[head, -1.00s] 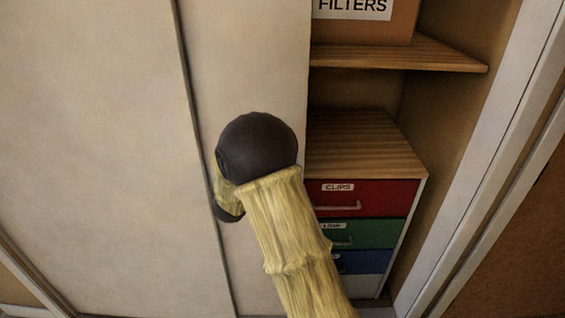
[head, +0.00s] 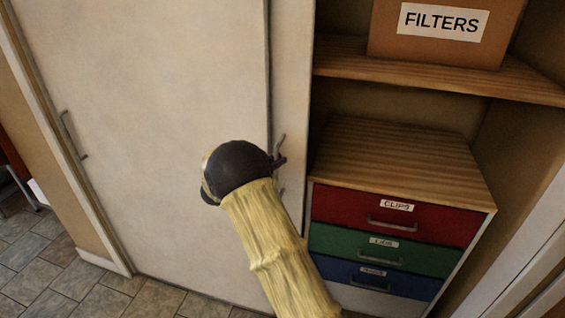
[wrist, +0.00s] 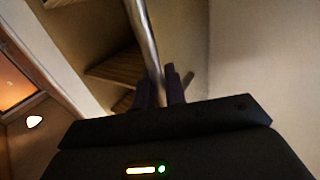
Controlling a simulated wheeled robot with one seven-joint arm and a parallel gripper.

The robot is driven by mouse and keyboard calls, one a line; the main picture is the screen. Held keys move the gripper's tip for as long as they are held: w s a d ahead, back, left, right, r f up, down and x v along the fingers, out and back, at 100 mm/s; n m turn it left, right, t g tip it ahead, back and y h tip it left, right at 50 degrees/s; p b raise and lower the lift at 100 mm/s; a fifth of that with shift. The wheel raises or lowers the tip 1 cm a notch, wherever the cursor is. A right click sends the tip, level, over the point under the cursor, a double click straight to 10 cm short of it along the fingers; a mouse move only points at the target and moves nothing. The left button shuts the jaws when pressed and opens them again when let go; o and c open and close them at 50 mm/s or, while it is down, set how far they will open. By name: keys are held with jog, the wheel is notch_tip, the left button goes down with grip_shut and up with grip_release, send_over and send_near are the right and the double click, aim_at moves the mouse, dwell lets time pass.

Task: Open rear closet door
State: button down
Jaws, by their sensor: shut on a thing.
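The rear closet door (head: 292,60) shows in the head view as a narrow cream strip behind the edge of the front sliding door (head: 170,110). Its thin metal handle (head: 281,146) stands near its right edge. My gripper (head: 279,160) is at this handle, mostly hidden behind my dark wrist. In the wrist view, the two dark fingers of my gripper (wrist: 159,85) are shut around the metal handle bar (wrist: 146,45). To the right of the rear door the closet stands open.
Inside are a drawer unit (head: 400,165) with red, green and blue drawers, and a shelf (head: 440,80) bearing a FILTERS box (head: 440,45). The front door has its own handle (head: 72,135) at left. Tiled floor (head: 60,265) shows at lower left.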

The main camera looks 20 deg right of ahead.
jog(key=shift+w+a+r, duration=0.1)
jog(key=shift+w+a, duration=0.05)
jog(key=shift+w, duration=0.05)
jog(key=c, duration=1.6)
grip_release()
jog(key=shift+w+a, duration=0.1)
jog(key=shift+o, duration=0.2)
jog(key=b+v, duration=0.3)
jog(key=v, duration=1.4)
jog(key=shift+a, duration=0.45)
